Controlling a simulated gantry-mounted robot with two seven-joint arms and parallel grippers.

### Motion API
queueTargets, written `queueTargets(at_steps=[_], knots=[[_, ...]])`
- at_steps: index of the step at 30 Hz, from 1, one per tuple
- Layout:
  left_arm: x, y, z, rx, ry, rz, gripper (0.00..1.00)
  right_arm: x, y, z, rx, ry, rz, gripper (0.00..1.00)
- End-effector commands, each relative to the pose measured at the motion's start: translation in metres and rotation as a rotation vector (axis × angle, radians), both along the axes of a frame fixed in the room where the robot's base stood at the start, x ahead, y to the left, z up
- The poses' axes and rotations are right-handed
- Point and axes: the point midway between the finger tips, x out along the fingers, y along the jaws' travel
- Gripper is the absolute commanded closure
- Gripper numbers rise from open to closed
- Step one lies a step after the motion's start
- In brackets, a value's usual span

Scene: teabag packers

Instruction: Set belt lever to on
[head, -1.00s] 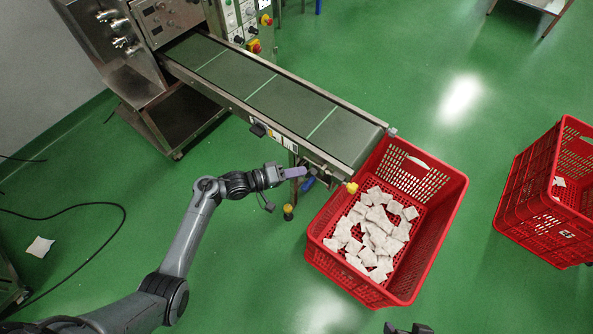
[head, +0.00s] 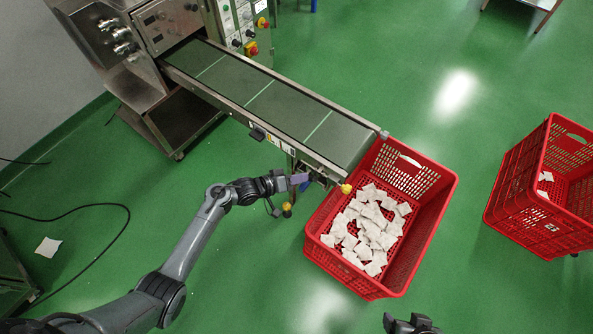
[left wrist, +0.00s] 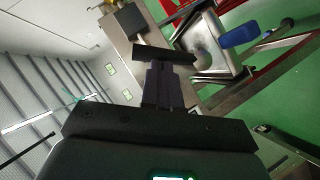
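The conveyor belt (head: 285,108) slopes from the steel machine to the red crate. Small fittings sit along its near side: a black box-like piece (head: 258,134) and, by the lower end, a yellow knob (head: 346,189). I cannot tell which part is the belt lever. My left gripper (head: 304,179) is beside the belt's near side at its lower end, just left of the yellow knob. Its fingers look close together in the left wrist view (left wrist: 164,58), with a dark bar across their tips; contact is unclear. My right gripper (head: 410,324) shows only partly at the bottom edge.
A red crate (head: 432,225) with several white teabags stands under the belt end. Another red crate (head: 520,215) is at the right. A control panel (head: 243,22) with knobs stands behind the belt. A black cable (head: 95,255) lies on the left floor. A blue part (left wrist: 240,33) shows in the left wrist view.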

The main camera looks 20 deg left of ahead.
Motion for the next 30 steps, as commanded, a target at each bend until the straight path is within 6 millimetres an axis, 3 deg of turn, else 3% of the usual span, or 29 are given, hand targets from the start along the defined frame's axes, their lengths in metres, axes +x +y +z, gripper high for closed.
queueTargets(at_steps=[1,3,12,30], knots=[[-0.002,-0.004,0.008,0.042,-0.006,-0.002,1.0,0.0,0.0,0.018,0.0,0.0,0.0,0.22],[-0.003,-0.008,0.007,0.107,-0.023,-0.002,1.0,0.0,0.0,0.029,0.0,-0.001,0.0,0.22],[-0.007,-0.025,-0.003,0.384,-0.093,-0.002,1.0,0.0,0.001,0.061,0.004,-0.001,-0.002,0.22],[-0.01,-0.043,-0.027,0.826,-0.205,0.0,1.0,0.0,0.002,0.078,0.01,-0.001,-0.006,0.22]])
